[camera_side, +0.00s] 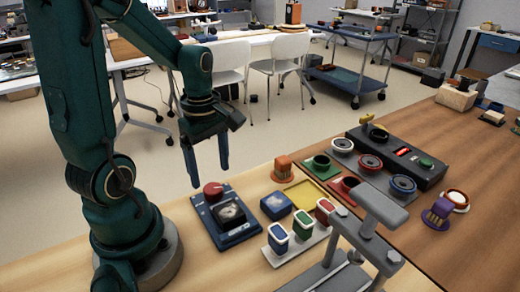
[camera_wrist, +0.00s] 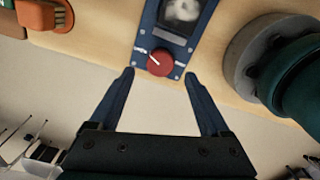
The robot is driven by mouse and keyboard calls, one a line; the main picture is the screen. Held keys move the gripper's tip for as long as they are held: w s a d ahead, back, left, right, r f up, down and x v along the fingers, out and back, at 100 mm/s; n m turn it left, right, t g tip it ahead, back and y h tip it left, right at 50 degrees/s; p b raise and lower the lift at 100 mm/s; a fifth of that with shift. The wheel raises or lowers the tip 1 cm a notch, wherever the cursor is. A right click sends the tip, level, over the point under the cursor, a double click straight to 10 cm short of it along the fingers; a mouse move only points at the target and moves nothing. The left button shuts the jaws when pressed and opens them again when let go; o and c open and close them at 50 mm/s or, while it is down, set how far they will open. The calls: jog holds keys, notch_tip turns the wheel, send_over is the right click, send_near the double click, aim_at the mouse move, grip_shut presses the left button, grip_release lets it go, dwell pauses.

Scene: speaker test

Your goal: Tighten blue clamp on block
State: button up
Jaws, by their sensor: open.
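My gripper (camera_side: 208,177) is open and empty, its two dark blue fingers pointing down above the table's edge. In the wrist view its fingertips (camera_wrist: 159,73) appear on either side of a red knob (camera_wrist: 160,63), with no contact clear. The knob sits on a blue device (camera_side: 222,235) with a dark screen, on the light wooden table. A blue block (camera_side: 276,206) lies right of that device. Blue, green and red upright pieces (camera_side: 303,224) stand on a white strip. A grey clamp-like fixture (camera_side: 382,209) stands in the foreground. I cannot tell which thing is the blue clamp.
A black box (camera_side: 428,180) with round dials stands at the back right. A yellow tray (camera_side: 303,195), an orange block (camera_side: 283,168) and a purple piece (camera_side: 437,212) are also on the table. Bare wood (camera_side: 262,184) shows between the blue device and orange block.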

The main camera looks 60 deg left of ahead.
aim_at(213, 188)
jog(key=shift+f, duration=2.45)
grip_shut()
